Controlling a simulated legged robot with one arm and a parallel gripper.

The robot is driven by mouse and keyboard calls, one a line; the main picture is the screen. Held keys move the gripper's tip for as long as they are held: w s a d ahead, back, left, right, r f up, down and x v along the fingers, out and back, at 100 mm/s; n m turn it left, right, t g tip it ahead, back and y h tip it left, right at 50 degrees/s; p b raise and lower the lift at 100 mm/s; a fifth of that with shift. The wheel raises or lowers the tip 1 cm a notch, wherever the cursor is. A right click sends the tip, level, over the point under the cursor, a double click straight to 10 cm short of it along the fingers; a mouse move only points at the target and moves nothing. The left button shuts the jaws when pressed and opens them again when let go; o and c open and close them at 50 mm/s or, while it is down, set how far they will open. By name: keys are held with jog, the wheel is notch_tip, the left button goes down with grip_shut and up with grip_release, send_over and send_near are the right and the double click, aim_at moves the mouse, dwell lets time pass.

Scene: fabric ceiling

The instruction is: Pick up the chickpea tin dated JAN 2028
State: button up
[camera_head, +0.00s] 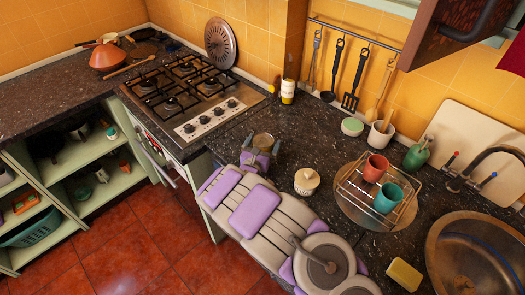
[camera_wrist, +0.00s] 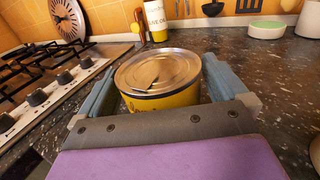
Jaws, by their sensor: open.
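A round tin (camera_wrist: 158,72) with a metal lid and a yellow label stands upright on the dark speckled counter in the wrist view. Its lid carries a small dark mark; no date is readable, and the lower label is hidden behind my gripper. My gripper (camera_head: 259,158) is open, with one finger on each side of the tin. In the wrist view a gap seems to show at the left finger; whether the right finger touches is hard to tell. In the head view the tin's lid (camera_head: 263,141) shows between the fingers.
A lidded cream jar (camera_head: 307,181) stands right of my gripper. A wire rack (camera_head: 352,188) with a red cup and a teal cup is farther right. The gas hob (camera_head: 187,95) lies to the left. A yellow-labelled bottle (camera_head: 288,91) stands behind the tin.

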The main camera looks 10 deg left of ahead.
jog(key=shift+c, duration=0.2)
jog(key=c, duration=1.2)
jog(key=shift+c, duration=0.2)
